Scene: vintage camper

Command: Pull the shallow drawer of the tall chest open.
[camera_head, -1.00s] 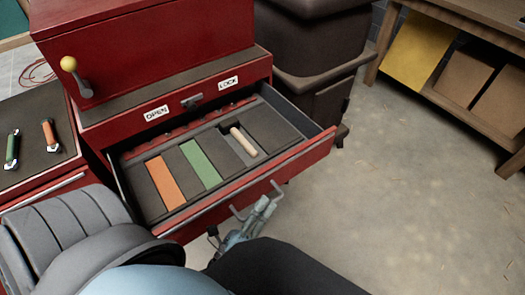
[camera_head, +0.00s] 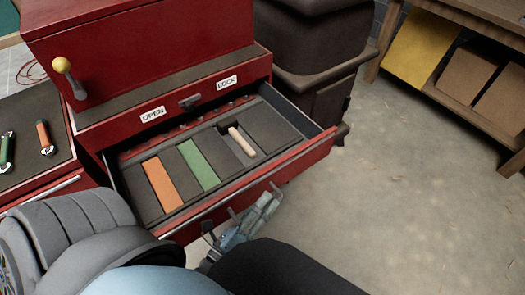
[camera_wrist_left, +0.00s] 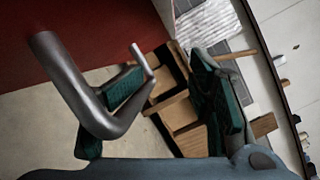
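The red tall chest (camera_head: 140,45) stands at upper left in the head view. Its shallow drawer (camera_head: 293,155) is pulled out, showing a dark tray with orange, green and grey strips and a hammer (camera_head: 241,141). The drawer's metal handle (camera_wrist_left: 80,95) bends out from the red front in the left wrist view. My left gripper (camera_head: 262,210) is at the drawer front in the head view. In the left wrist view its fingers (camera_wrist_left: 168,100) are apart. One finger is behind the handle bar, seemingly inside its loop; contact is unclear. My right gripper is not in view.
A latch (camera_head: 189,101) sits between OPEN and LOCK labels. A side top (camera_head: 25,165) at left holds green and orange tools. A dark cabinet (camera_head: 310,50) stands behind the drawer's right side. A wooden shelf unit (camera_head: 470,100) is at far right. The concrete floor (camera_head: 410,200) between is clear.

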